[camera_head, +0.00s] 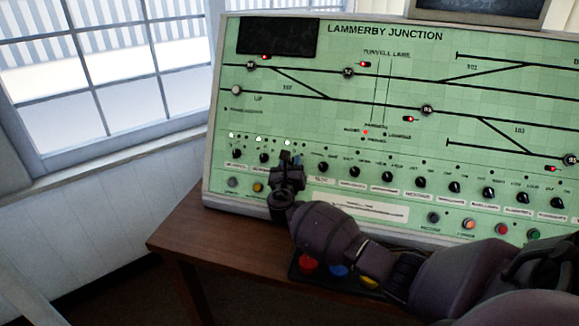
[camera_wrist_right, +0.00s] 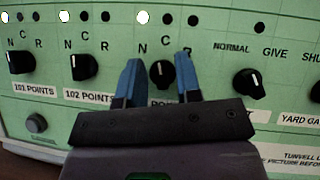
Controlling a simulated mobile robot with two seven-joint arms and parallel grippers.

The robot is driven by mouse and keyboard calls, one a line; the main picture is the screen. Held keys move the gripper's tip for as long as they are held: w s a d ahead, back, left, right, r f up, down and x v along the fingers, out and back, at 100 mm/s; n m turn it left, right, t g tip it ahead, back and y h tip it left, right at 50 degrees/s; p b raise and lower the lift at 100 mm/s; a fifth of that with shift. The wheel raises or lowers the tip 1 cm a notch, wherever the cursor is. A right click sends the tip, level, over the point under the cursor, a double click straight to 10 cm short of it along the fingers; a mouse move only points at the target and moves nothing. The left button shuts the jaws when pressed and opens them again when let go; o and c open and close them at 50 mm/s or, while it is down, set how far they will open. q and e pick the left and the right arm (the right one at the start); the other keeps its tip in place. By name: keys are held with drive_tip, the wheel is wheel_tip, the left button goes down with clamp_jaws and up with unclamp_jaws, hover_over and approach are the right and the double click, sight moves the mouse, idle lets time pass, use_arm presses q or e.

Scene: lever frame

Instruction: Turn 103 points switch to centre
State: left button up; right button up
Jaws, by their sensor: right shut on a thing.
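The 103 points switch (camera_wrist_right: 162,74) is a black round knob, third in the row in the right wrist view, with N, C and R printed above it. My right gripper (camera_wrist_right: 159,78) has its blue fingers on either side of this knob and is shut on it. The knob's pointer looks roughly upward, but its exact setting is hard to tell. The label below is mostly hidden by the gripper. In the head view my right gripper (camera_head: 289,160) covers the knob. My left gripper is not in view.
The 101 knob (camera_wrist_right: 20,62) and 102 knob (camera_wrist_right: 84,66) sit to the left, a NORMAL/GIVE knob (camera_wrist_right: 248,84) close on the right. The lit white lamp (camera_wrist_right: 142,17) is left of two dark ones. The green panel (camera_head: 300,100) stands on a wooden table (camera_head: 190,235).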

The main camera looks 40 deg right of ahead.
drive_tip(key=shift+f+m+g+h+b, duration=0.15)
drive_tip(key=shift+m+g+h, duration=0.3)
drive_tip(key=shift+m, duration=0.4)
drive_tip(key=shift+r+m+g+h+b, duration=0.15)
drive_tip(key=shift+m+g+h, duration=0.25)
drive_tip(key=shift+m, duration=0.75)
drive_tip(key=o, duration=0.6)
drive_tip(key=shift+c, duration=0.2)
drive_tip(key=shift+s+a, duration=0.1)
drive_tip(key=p+v, duration=0.1)
drive_tip(key=v, duration=0.9)
drive_tip(key=shift+s+a, duration=0.15)
drive_tip(key=shift+a, duration=0.1)
drive_tip(key=shift+f, duration=0.1)
